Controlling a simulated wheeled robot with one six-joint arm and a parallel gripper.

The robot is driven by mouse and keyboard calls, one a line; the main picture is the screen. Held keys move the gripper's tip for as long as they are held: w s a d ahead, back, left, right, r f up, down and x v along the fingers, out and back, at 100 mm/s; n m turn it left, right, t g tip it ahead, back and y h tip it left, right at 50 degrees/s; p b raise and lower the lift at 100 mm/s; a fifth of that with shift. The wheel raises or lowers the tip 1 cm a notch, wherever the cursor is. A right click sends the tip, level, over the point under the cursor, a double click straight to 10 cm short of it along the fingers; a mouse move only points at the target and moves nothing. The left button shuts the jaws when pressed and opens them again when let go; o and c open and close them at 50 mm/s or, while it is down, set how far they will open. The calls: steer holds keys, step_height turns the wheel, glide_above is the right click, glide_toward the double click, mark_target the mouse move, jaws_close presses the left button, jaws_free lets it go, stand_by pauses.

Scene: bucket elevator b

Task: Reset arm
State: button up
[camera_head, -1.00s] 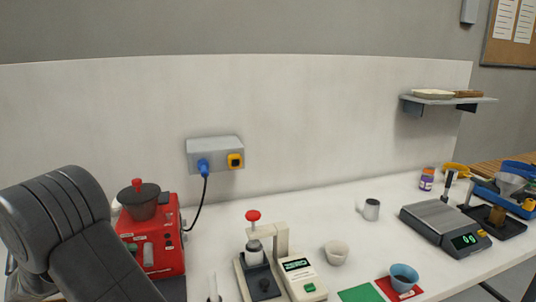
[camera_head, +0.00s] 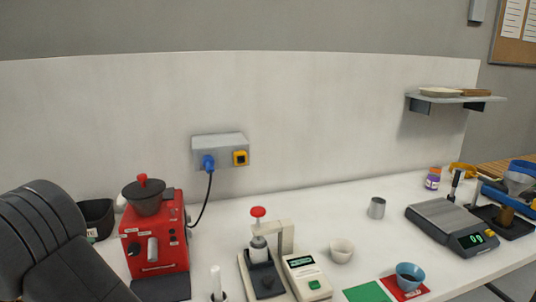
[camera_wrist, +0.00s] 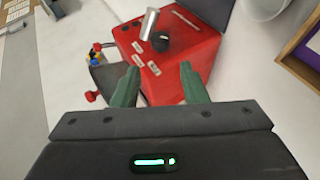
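My dark grey arm (camera_head: 50,235) shows at the left edge of the head view, in front of the bench. My gripper (camera_wrist: 158,85) shows in the wrist view only. Its two green fingers stand apart with nothing between them, so it is open. Beyond the fingertips is the red machine (camera_wrist: 183,60), which has a silver spout and a black knob. The same red machine (camera_head: 170,238) stands at the left of the bench in the head view, with a dark hopper on top. The gap between fingers and machine is hard to judge.
A black bin (camera_head: 98,218) stands between my arm and the red machine. A press with a red knob (camera_head: 258,212), a white cup (camera_head: 341,251), a blue cup (camera_head: 409,276), a metal cup (camera_head: 376,208) and a scale (camera_head: 440,220) stand to the right. A blue plug and cable (camera_head: 207,180) hang behind.

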mark_target(133, 246)
steer(key=shift+y, duration=0.4)
steer(key=x, duration=0.4)
steer(key=p+x, duration=0.1)
steer(key=x, duration=0.2)
steer(key=r+x, duration=0.1)
steer(key=x, duration=0.3)
steer(key=shift+w+d+f+p, duration=0.2)
steer(key=shift+d+p, duration=0.2)
steer(key=shift+d, duration=0.1)
steer(key=shift+d+r+m+g+y+p, duration=0.15)
steer(key=shift+m+g+y+p, duration=0.2)
steer(key=shift+g+y, duration=0.35)
steer(key=g+y+p, duration=0.1)
steer(key=y, duration=0.2)
steer(key=shift+d+r+m, duration=0.1)
steer(key=shift+d+m, duration=0.05)
steer(key=shift+m, duration=0.2)
steer(key=y+p, duration=0.1)
steer(key=m+g+y+p, duration=0.1)
steer(key=y+p, duration=0.2)
steer(key=y, duration=0.1)
steer(key=shift+w+d+r+g, duration=0.15)
steer(key=shift+d+g, duration=0.25)
steer(key=shift+b+v, duration=0.35)
steer(key=shift+v, duration=2.05)
steer(key=shift+d, duration=0.15)
